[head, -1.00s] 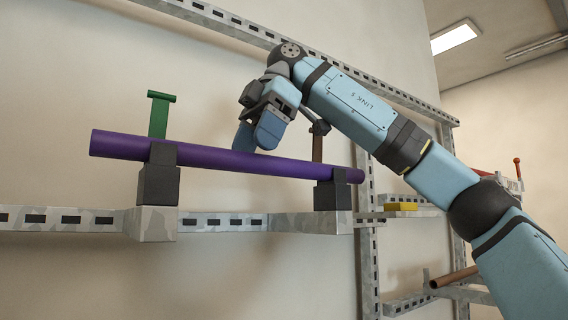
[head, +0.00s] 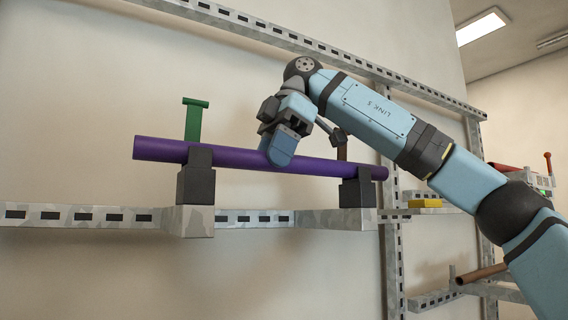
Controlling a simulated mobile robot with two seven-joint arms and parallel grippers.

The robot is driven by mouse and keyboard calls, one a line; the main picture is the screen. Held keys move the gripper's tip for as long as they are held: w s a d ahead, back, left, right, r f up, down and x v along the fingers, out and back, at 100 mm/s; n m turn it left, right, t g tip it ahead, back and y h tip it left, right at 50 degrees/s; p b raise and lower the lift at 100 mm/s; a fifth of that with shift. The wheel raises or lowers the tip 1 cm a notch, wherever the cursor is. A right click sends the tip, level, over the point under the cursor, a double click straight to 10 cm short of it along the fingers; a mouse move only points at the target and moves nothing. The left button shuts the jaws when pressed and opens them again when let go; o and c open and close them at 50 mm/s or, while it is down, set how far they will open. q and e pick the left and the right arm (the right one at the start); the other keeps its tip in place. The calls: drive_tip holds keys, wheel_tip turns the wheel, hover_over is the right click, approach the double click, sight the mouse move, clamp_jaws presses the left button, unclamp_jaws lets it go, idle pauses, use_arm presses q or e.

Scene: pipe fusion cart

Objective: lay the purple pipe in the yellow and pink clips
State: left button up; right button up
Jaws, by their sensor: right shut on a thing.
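The purple pipe (head: 225,161) lies nearly level across two dark supports, the left support (head: 196,186) and the right support (head: 357,194). An upright dark part of each support stands in front of the pipe. A green T-shaped piece (head: 193,122) stands up behind the pipe at the left support. I cannot make out yellow or pink clips. My left gripper is out of view.
A slotted metal rail (head: 100,219) with brackets carries the supports along the wall. A yellow block (head: 425,204) sits on a shelf further right. A brown pipe (head: 482,274) lies lower right. My right arm crosses the right side.

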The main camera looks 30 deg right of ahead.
drive_tip(key=shift+w+d+r+p, duration=0.1)
drive_tip(key=shift+r+p, duration=0.2)
drive_tip(key=shift+r, duration=3.7)
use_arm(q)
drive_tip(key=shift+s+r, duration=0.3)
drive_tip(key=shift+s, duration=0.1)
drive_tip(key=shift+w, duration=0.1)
